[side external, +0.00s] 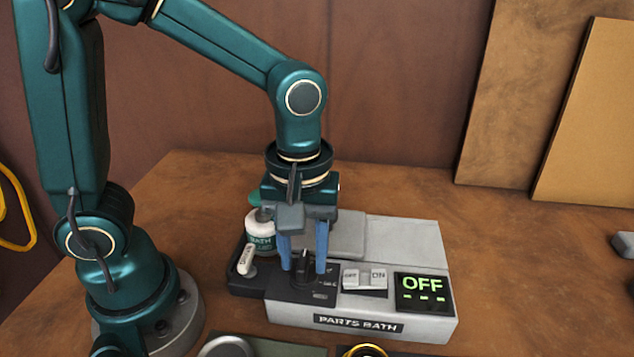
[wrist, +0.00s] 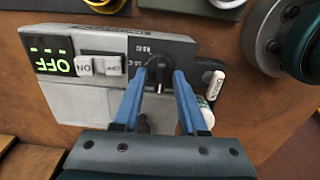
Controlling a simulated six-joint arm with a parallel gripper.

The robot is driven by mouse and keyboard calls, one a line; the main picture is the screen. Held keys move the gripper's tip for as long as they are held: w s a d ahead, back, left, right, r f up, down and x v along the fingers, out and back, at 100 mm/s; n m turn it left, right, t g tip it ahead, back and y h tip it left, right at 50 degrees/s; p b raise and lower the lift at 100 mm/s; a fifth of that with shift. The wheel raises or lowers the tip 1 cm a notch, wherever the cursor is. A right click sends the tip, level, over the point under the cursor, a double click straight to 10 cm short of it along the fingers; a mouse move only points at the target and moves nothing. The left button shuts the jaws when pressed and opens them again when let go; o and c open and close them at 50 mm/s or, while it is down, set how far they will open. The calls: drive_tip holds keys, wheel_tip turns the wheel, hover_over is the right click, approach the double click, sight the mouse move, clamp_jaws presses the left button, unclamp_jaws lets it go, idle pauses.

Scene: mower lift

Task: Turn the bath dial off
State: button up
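The black bath dial (side external: 303,265) sits on a dark panel at the left part of the grey parts bath unit (side external: 340,308). Its raised grip also shows in the wrist view (wrist: 160,74). My gripper (side external: 303,268) points down over the dial, with one blue finger on each side of it. In the wrist view my gripper (wrist: 160,78) straddles the dial, and the fingers look apart from it, open. The display (side external: 423,289) on the unit's right end reads OFF in green. I cannot tell clearly which mark the dial points at.
A light rocker switch (side external: 364,278) marked ON stands between dial and display. A pale drain lever (side external: 246,258) and a white bottle (side external: 261,232) labelled BATH stand close left of my gripper. Round metal parts (side external: 228,346) lie at the front edge.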

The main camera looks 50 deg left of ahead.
sight(302, 259)
drive_tip(key=shift+r, duration=0.1)
drive_tip(key=shift+r, duration=2.45)
drive_tip(key=shift+s+r, duration=0.1)
drive_tip(key=s+a+r, duration=0.3)
drive_tip(key=s+r, duration=0.4)
drive_tip(key=r, duration=0.1)
drive_tip(key=shift+a+r, duration=0.2)
drive_tip(key=shift+a, duration=0.05)
idle(0.4)
drive_tip(key=shift+r, duration=0.2)
idle(1.7)
drive_tip(key=shift+a+r, duration=0.1)
